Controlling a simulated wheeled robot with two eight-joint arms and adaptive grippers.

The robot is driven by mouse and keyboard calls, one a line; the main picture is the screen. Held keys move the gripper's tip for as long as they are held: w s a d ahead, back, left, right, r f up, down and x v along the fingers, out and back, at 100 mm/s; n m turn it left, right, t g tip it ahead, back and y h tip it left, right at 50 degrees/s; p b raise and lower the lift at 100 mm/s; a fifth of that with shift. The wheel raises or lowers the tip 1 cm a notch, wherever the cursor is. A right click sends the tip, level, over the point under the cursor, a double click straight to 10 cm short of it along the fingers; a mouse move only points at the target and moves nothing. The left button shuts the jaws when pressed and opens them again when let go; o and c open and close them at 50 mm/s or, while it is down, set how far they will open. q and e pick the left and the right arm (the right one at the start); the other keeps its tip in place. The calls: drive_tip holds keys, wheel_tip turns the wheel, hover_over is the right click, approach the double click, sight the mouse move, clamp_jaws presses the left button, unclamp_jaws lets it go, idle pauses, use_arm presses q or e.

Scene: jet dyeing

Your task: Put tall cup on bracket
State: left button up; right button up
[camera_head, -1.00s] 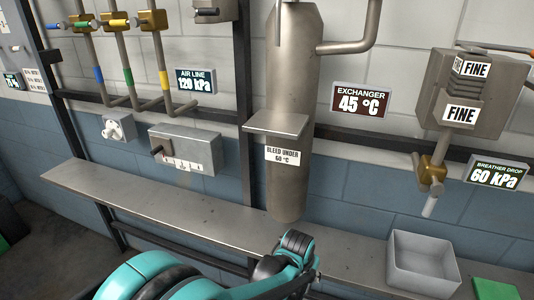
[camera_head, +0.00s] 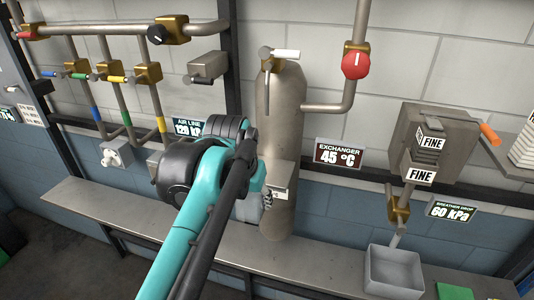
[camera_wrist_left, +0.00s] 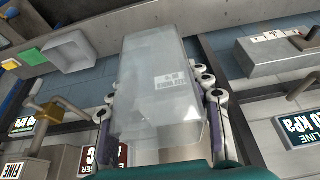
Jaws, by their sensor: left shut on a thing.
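The tall cup (camera_wrist_left: 155,85) is a translucent grey, tapered vessel with a small white label. My left gripper (camera_wrist_left: 160,108) is shut on it, with a finger on each side. In the head view, part of the cup (camera_head: 249,208) shows beyond my teal arm, close to the left of the bracket (camera_head: 281,178). The bracket is a flat metal ledge on the front of the grey exchanger cylinder (camera_head: 280,115). My arm covers most of the left gripper and part of the bracket. I cannot tell whether cup and bracket touch. My right gripper is not in view.
A long metal shelf (camera_head: 100,206) runs below along the wall. A grey open bin (camera_head: 394,270) and a green block (camera_head: 455,291) are at its right. Pipes and a red-knobbed valve (camera_head: 356,62) surround the cylinder. A FINE filter box (camera_head: 432,140) hangs right.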

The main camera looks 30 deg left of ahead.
use_arm(q)
drive_tip(key=p+v, duration=0.1)
drive_tip(key=v, duration=0.3)
drive_tip(key=shift+s+a+r, duration=0.15)
drive_tip(key=shift+s+r, duration=0.1)
drive_tip(key=shift+s, duration=0.05)
drive_tip(key=shift+r, duration=0.25)
drive_tip(key=w+a, duration=0.1)
drive_tip(key=w, duration=0.4)
drive_tip(key=w+a+p, duration=0.1)
drive_tip(key=w, duration=0.4)
drive_tip(key=w+a+p, duration=0.1)
drive_tip(key=w+a, duration=0.1)
drive_tip(key=w, duration=0.3)
drive_tip(key=shift+w, duration=0.15)
drive_tip(key=shift+w+a, duration=0.2)
drive_tip(key=shift+w, duration=0.5)
drive_tip(key=shift+w+f+p, duration=0.2)
drive_tip(key=shift+w+p, duration=0.1)
drive_tip(key=shift+p, duration=0.05)
wheel_tip(320, 180, down, 3)
drive_tip(key=shift+f, duration=0.1)
drive_tip(key=shift+s, duration=0.1)
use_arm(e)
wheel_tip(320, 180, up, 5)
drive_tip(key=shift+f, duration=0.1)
